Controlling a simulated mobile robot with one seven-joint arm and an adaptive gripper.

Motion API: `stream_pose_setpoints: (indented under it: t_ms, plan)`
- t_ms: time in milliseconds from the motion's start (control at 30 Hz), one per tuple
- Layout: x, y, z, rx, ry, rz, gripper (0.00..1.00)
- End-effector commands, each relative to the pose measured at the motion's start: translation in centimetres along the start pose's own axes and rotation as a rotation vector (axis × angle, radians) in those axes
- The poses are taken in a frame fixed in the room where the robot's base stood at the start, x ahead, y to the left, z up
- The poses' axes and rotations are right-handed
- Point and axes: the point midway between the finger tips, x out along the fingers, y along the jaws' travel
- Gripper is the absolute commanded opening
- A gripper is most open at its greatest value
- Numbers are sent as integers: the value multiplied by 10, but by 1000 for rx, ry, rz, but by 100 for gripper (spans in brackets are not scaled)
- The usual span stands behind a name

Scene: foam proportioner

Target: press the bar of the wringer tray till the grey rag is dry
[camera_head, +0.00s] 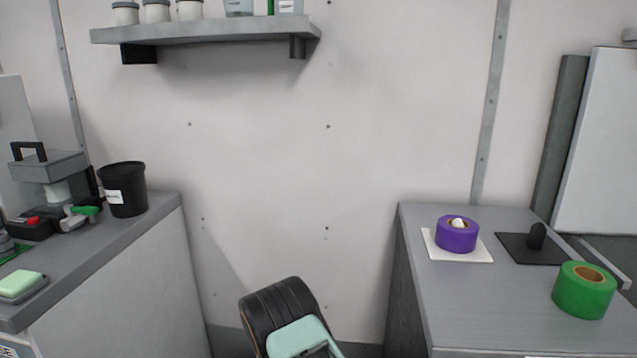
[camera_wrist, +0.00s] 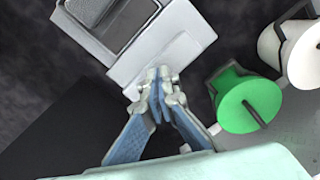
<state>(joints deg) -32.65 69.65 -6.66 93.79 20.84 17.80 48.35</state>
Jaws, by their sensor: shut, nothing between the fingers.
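In the wrist view, a pale tray-like body (camera_wrist: 185,40) lies at the top, likely the wringer tray. A grey, textured piece (camera_wrist: 93,10) sits in its recess at the upper left; it may be the grey rag, but I cannot tell if it is wet or dry. I cannot clearly make out the bar. My gripper (camera_wrist: 163,82) has blue fingers with pale tips, shut together and empty. The tips overlap the tray's near edge in the picture; contact is unclear. In the head view, neither tray nor gripper tips are identifiable.
A green reel (camera_wrist: 245,100) and a white reel (camera_wrist: 295,50) lie right of my fingers. In the head view, the right bench (camera_head: 470,310) holds a purple roll (camera_head: 457,235) and a green roll (camera_head: 583,291). A black bucket (camera_head: 124,190) stands on the left bench.

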Motion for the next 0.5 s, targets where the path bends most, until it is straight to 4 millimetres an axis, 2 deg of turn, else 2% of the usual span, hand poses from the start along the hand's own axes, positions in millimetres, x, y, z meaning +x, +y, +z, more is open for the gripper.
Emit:
stream_pose_setpoints:
  t_ms: [500]
  plan:
    - [20,0,0,0,0,0,0]
